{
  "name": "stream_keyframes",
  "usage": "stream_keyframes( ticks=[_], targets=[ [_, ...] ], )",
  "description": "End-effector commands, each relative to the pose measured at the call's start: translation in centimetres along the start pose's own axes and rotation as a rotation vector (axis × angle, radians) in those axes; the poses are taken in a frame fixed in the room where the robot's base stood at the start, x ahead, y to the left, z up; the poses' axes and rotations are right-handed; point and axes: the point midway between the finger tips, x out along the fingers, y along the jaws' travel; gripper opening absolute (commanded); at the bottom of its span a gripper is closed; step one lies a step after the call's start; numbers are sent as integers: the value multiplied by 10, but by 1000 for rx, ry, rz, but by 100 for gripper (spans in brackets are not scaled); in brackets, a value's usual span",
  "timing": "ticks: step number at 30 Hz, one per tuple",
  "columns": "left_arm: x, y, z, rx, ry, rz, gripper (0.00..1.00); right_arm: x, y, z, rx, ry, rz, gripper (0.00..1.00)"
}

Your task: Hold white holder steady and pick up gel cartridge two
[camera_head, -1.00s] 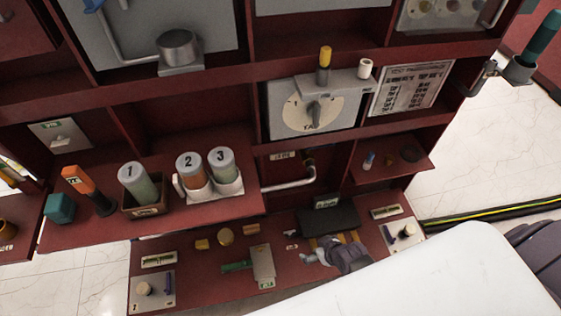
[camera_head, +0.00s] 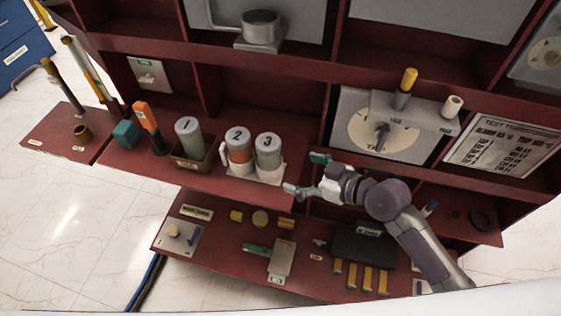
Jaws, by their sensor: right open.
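Gel cartridge two (camera_head: 239,146), a grey-capped cylinder with an orange body marked 2, stands upright in the white holder (camera_head: 276,177). Cartridge three (camera_head: 268,152), with a greenish body, stands beside it in the same holder. The holder sits on the dark red shelf and has a small handle on its left side. My right gripper (camera_head: 304,174) is open and empty, just right of the holder, with its fingers pointing left toward it and apart from it. My left gripper is not in view.
Cartridge one (camera_head: 189,138) stands in a brown box (camera_head: 193,163) left of the holder. An orange-handled tool (camera_head: 149,126) and a teal block (camera_head: 126,134) are further left. A dial panel (camera_head: 387,128) is behind my right arm. A lower shelf (camera_head: 213,251) holds small parts.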

Motion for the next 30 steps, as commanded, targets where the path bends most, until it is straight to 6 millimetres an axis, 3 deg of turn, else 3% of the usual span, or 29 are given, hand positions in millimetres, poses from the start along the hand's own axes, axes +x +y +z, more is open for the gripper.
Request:
stream_keyframes(
  ticks=[9,15,21,30],
  targets=[
    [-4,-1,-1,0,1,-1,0,64,1,-1,3,1,2,100],
    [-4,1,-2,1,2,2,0,93,1,0,2,0,3,100],
    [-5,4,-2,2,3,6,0,105,1,1,1,-1,2,100],
    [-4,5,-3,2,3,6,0,106,1,1,0,-1,2,97]
  ],
)
